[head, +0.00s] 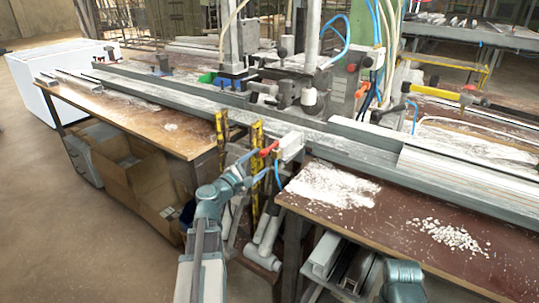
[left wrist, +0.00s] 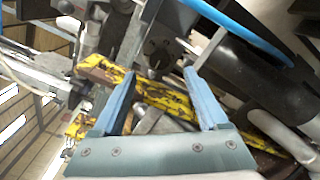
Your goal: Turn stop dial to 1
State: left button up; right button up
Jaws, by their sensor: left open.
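My left gripper (head: 258,166) is in the gap between the two benches, close to the front of the machine. In the left wrist view the left gripper (left wrist: 160,73) has its two blue fingers spread, with nothing held between them. A dark round part (left wrist: 160,48), possibly the stop dial, shows just beyond the fingertips, apart from them as far as I can tell. Its markings are too small to read. A red handle (head: 268,148) and a pale box (head: 290,145) sit just above the gripper in the head view. My right gripper is out of view.
Yellow worn bars (head: 256,145) stand close to the left gripper, and also cross behind its fingers in the left wrist view (left wrist: 165,98). A blue hose (left wrist: 235,25) curves near the right finger. The right bench (head: 400,225) carries white shavings.

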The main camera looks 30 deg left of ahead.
pick_arm(q)
jog(key=w, duration=0.6)
jog(key=shift+w+d, duration=0.3)
grip_shut()
